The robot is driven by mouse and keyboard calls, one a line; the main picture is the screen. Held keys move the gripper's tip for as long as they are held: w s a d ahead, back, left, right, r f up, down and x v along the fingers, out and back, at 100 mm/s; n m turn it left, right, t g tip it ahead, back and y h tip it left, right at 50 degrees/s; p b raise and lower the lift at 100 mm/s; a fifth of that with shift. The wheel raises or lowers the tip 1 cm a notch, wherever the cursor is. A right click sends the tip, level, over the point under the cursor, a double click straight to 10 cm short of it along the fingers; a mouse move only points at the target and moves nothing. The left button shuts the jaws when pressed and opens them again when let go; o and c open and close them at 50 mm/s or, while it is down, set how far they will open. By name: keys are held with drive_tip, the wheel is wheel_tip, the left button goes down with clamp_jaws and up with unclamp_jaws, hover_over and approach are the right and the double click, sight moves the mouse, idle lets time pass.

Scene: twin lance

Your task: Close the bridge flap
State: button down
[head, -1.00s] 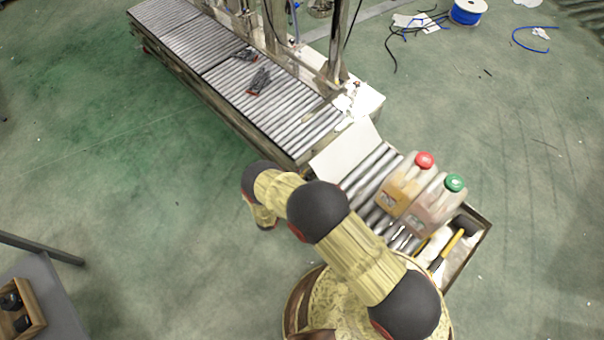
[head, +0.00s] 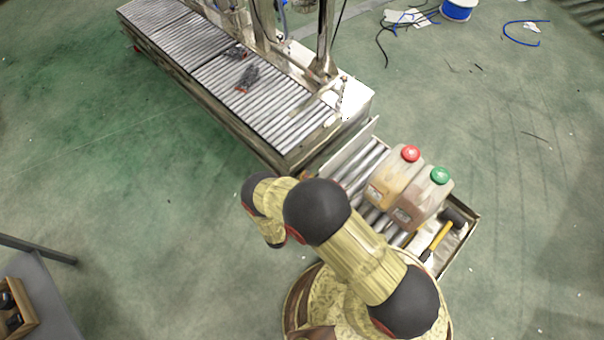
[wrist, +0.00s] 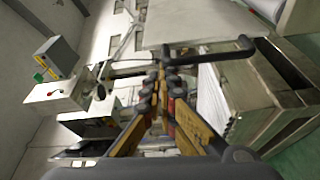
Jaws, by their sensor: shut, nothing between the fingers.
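The bridge flap (head: 346,147) shows in the head view as a narrow pale strip, seen almost edge-on, between the long roller conveyor (head: 265,95) and the short roller cart (head: 352,168). In the wrist view a broad pale panel (wrist: 195,22), which looks like the flap, fills the top middle. A dark bent bar (wrist: 222,53) runs along its lower edge. My gripper (wrist: 166,72) is shut and empty, its fingertips close to this bar; I cannot tell whether they touch. In the head view my arm hides the gripper.
A red-capped jug (head: 398,178) and a green-capped jug (head: 425,200) stand on the cart with a yellow-handled hammer (head: 437,238). A grey table with a wooden box (head: 18,315) is at lower left. The floor left of the conveyor is clear.

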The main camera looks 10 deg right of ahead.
drive_tip(key=shift+s+d, duration=0.55)
drive_tip(key=shift+s, duration=0.2)
drive_tip(key=shift+s+d+f, duration=0.1)
drive_tip(key=shift+s, duration=0.05)
drive_tip(key=v, duration=1.1)
drive_tip(key=shift+a, duration=0.55)
drive_tip(key=shift+s, duration=0.15)
